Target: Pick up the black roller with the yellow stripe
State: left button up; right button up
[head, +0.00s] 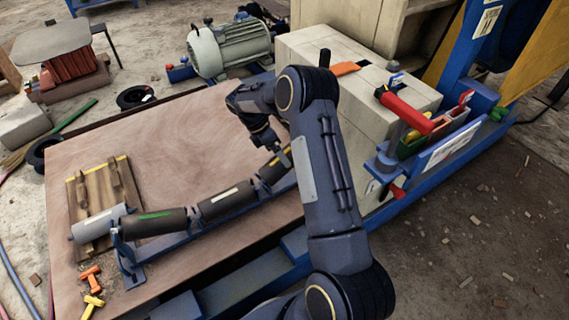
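The black roller with the yellow stripe (272,171) lies at the right end of a row of rollers on a blue rack (205,229). My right gripper (283,157) points down at this roller and overlaps its upper side. The fingers are small and dark here, so I cannot tell whether they are open or touch the roller. My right arm hides what lies just right of it. My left gripper is not in view.
A roller with a white stripe (225,200), one with a green stripe (153,223) and a grey roller (99,223) lie further left. A wooden pallet piece (88,192) and orange (90,276) and yellow (93,302) clamps sit nearby. The brown tabletop (160,140) behind is clear.

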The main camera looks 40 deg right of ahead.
jog(key=b+x, duration=0.1)
jog(key=x, duration=0.3)
jog(key=shift+s+a+f+b, duration=0.1)
jog(key=shift+s+f+b, duration=0.05)
jog(key=shift+f+b, duration=0.15)
jog(key=shift+r, duration=0.15)
jog(key=c, duration=1.6)
jog(key=shift+c, duration=0.6)
jog(key=shift+r, duration=0.15)
